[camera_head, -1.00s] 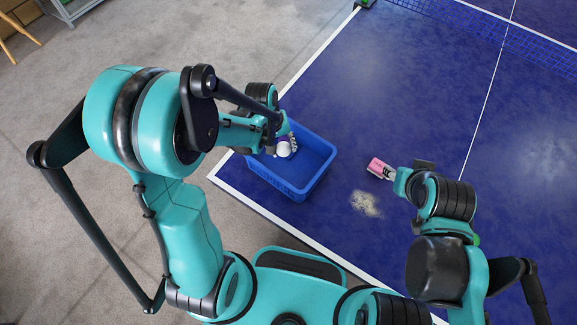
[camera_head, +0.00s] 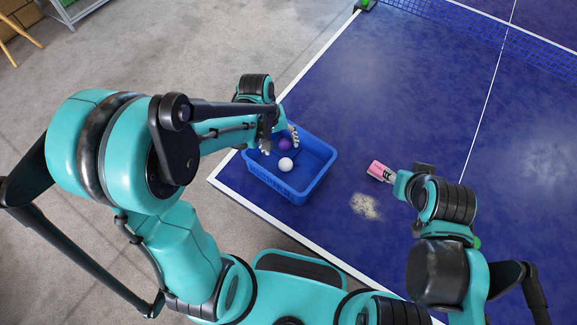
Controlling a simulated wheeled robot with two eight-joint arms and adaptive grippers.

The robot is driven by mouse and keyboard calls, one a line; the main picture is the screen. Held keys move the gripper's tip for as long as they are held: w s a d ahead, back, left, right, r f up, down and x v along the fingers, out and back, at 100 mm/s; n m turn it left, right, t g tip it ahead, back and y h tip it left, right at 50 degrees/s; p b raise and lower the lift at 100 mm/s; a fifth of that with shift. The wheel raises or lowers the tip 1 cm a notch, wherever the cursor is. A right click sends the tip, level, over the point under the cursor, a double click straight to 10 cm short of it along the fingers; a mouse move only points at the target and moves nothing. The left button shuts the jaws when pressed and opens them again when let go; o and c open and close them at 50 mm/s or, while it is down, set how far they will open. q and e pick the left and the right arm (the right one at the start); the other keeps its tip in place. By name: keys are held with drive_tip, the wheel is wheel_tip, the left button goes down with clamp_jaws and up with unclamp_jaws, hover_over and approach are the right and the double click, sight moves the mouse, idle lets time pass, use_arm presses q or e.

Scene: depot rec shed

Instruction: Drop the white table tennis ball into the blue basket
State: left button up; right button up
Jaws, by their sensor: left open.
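The white table tennis ball (camera_head: 285,164) is inside the blue basket (camera_head: 318,187), which stands on the table's near left corner. A purple ball (camera_head: 285,144) is also in the basket, just behind the white one. My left gripper (camera_head: 279,143) is open over the basket's back left part, its fingers spread apart to either side of the purple ball. The white ball lies clear of the fingers, toward the front. My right gripper (camera_head: 389,176) is right of the basket, at a pink and white block (camera_head: 377,169). Whether it grips that block is unclear.
The blue table tennis table (camera_head: 400,95) has a net (camera_head: 490,30) across its far part. A pale powdery patch (camera_head: 365,205) lies right of the basket. The table behind the basket is clear. A grey shelf (camera_head: 75,10) stands at the far left.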

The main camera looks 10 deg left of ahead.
use_arm(q)
wheel_tip(320, 180, up, 8)
drive_tip(key=a, duration=0.1)
drive_tip(key=shift+s+a, duration=0.2)
drive_tip(key=shift+s, duration=0.2)
drive_tip(key=s+a+r+m+t+y+b, duration=0.1)
drive_tip(key=s+a+r+m+t+y, duration=0.1)
drive_tip(key=s+m+t, duration=0.3)
drive_tip(key=shift+s+a+r+t, duration=0.2)
drive_tip(key=shift+s+r+t, duration=0.35)
drive_tip(key=shift+s, duration=1.4)
drive_tip(key=shift+f, duration=0.15)
